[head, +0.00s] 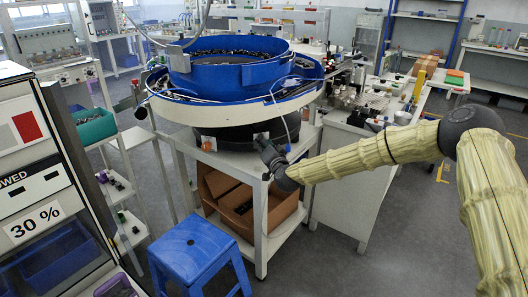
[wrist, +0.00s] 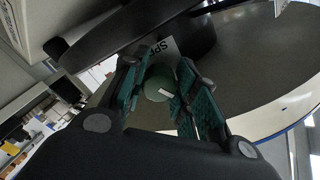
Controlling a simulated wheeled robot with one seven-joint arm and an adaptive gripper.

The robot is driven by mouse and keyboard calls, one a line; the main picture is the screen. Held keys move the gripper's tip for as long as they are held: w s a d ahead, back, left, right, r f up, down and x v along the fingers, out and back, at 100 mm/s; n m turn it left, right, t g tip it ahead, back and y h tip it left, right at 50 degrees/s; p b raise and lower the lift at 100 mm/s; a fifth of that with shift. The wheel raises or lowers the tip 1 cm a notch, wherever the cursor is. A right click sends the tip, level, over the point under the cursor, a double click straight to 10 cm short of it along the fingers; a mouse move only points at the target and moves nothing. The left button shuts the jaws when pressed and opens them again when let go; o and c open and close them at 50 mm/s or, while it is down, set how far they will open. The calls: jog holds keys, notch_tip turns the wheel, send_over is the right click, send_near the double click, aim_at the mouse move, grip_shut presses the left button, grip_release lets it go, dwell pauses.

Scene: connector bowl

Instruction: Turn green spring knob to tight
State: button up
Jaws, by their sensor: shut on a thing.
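The green spring knob (wrist: 158,84) shows in the wrist view between my gripper's (wrist: 163,88) two green-padded fingers. It is round with a white mark on its face. The fingers are closed around its sides. A pale label with dark letters, partly hidden, sits just behind the knob. In the head view my gripper (head: 266,147) is at the front of the blue bowl feeder's dark base (head: 232,136). The knob is hidden there behind my gripper.
The blue bowl (head: 228,72) with its wide rim stands on a white table (head: 262,205). A cardboard box (head: 222,190) lies on the shelf below. A blue stool (head: 190,250) stands in front. A cluttered bench (head: 345,150) is on the right.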

jog(key=m+b, duration=0.4)
jog(key=m, duration=0.1)
jog(key=shift+m, duration=0.4)
dwell(0.4)
jog(key=o, duration=1)
jog(key=shift+s, duration=0.1)
jog(key=v, duration=1.2)
jog(key=shift+r, duration=0.1)
